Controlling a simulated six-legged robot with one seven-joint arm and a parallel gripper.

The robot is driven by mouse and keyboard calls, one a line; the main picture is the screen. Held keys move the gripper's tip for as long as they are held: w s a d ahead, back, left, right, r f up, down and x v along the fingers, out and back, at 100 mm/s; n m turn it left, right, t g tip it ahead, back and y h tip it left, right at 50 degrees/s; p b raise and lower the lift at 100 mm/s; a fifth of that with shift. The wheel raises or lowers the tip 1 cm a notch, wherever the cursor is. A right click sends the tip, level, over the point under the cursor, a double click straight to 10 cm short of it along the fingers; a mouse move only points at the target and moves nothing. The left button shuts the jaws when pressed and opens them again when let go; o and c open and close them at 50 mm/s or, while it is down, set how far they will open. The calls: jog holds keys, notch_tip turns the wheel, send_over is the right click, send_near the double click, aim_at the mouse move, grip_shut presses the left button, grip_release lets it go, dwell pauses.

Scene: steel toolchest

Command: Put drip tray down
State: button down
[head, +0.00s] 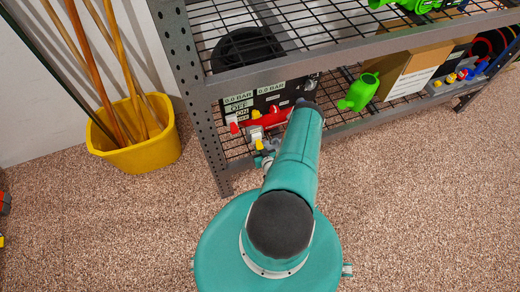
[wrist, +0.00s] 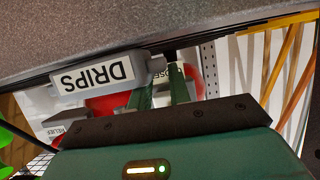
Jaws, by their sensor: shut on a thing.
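The drip tray's grey block (wrist: 157,70), with a white "DRIPS" label, shows in the wrist view, its lettering turned in the picture. My gripper (wrist: 162,92) is shut on it, with the green fingers against the block beside the label. How far the tray extends is hidden. In the head view my gripper (head: 266,152) is small and partly covered by my arm, at the front of the lower shelf. The tray cannot be made out clearly there.
The steel rack (head: 200,90) has wire shelves. A panel (head: 240,108) with "0.0 BAR" and red handles is by the gripper. A green watering can (head: 359,92) and a cardboard box (head: 405,75) stand to the right. A yellow bin (head: 150,150) holds poles at left. Speckled floor is clear in front.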

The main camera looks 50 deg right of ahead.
jog(key=shift+f, duration=0.2)
jog(key=c, duration=1.3)
grip_release()
jog(key=shift+r, duration=0.25)
jog(key=v, duration=1.2)
jog(key=shift+w, duration=0.1)
